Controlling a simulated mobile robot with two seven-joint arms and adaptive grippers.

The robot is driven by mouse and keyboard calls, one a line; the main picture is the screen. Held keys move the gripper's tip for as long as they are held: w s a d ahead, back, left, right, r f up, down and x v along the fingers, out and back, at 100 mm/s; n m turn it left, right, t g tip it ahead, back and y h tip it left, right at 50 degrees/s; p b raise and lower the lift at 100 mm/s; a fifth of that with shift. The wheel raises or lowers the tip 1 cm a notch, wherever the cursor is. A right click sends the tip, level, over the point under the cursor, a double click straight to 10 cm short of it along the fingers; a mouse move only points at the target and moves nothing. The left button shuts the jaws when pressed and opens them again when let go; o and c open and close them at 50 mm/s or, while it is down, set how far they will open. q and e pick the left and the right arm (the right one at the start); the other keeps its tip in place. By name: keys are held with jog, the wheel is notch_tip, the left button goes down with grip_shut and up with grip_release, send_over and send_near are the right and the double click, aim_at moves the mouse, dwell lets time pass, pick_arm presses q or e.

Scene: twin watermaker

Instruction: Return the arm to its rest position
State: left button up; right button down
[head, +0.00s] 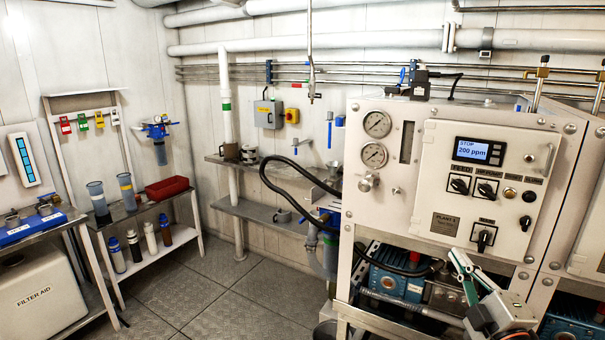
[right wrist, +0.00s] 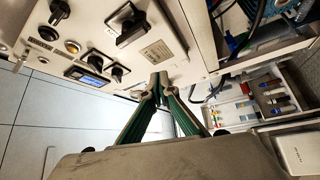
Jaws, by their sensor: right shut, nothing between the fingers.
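My right gripper (head: 462,268) is at the lower right of the head view, in front of the lower edge of the white control panel (head: 440,200). In the right wrist view its two green-sided fingers (right wrist: 158,84) meet at the tips, shut with nothing between them. The panel has a display (head: 478,151) reading "STOP 200 ppm", and several black rotary knobs. The lowest knob (head: 483,237) is just above and right of the fingertips in the head view. In the right wrist view the panel fills the top, with a large knob (right wrist: 130,25) near the fingers. My left gripper is not in view.
A blue pump (head: 400,275) sits under the panel. At left are a shelf rack (head: 150,210) with bottles and a red bin (head: 167,188), and a bench with a filter aid box (head: 40,290). Wall shelves (head: 265,210) stand behind. The grated floor (head: 220,285) between is clear.

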jog(key=s+a+f+m+g, duration=0.25)
jog(key=s+f, duration=0.25)
jog(key=f, duration=0.6)
jog(key=s+a+f+m+g, duration=0.2)
jog(key=s+a+f+m, duration=0.15)
jog(key=f, duration=0.75)
jog(key=s+a+f+m+g, duration=0.25)
jog(key=s+f, duration=0.25)
jog(key=f, duration=0.5)
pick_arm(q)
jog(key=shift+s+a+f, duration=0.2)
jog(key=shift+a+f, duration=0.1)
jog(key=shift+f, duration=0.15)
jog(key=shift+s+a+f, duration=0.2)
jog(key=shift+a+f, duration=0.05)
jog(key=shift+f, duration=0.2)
pick_arm(e)
jog(key=s+a+f+m+g+y, duration=0.1)
jog(key=s+a+f+m+g, duration=0.1)
jog(key=s+f, duration=0.8)
jog(key=shift+s+a+g, duration=0.5)
jog(key=shift+s+a, duration=0.15)
jog(key=shift+a, duration=0.3)
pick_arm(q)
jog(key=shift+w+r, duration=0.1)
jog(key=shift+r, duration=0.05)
pick_arm(e)
jog(key=shift+f+m, duration=0.1)
jog(key=shift+m, duration=0.15)
